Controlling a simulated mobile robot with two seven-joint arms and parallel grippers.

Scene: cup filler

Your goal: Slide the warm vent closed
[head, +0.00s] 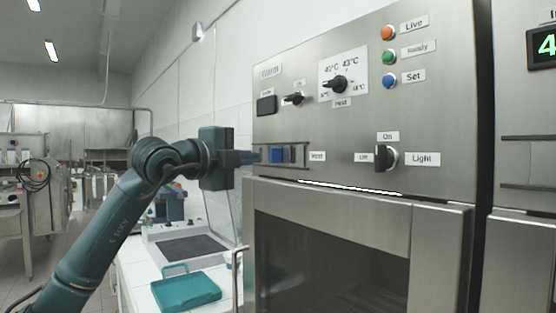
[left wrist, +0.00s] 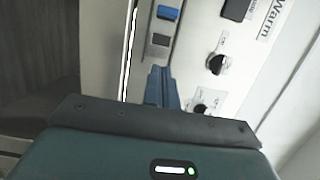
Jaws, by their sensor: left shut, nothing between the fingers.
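The warm vent is a slider in a short horizontal metal track on the steel panel, next to the "Vent" label (head: 317,156). Its blue knob (head: 281,154) sits around the middle of the track in the head view; the knob also shows at the top of the left wrist view (left wrist: 168,13). A dark opening (left wrist: 160,40) shows in the track between the knob and my fingers. My left gripper (head: 255,157) is shut and empty, its blue fingers (left wrist: 159,72) at the track's left end, apart from the knob. Whether they touch the panel I cannot tell. My right gripper is out of view.
Rotary knobs (head: 340,84) and a light switch (head: 387,158) stick out from the panel around the vent. Below is an oven-like door (head: 335,245). A teal tray (head: 186,292) lies on the white counter at the left.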

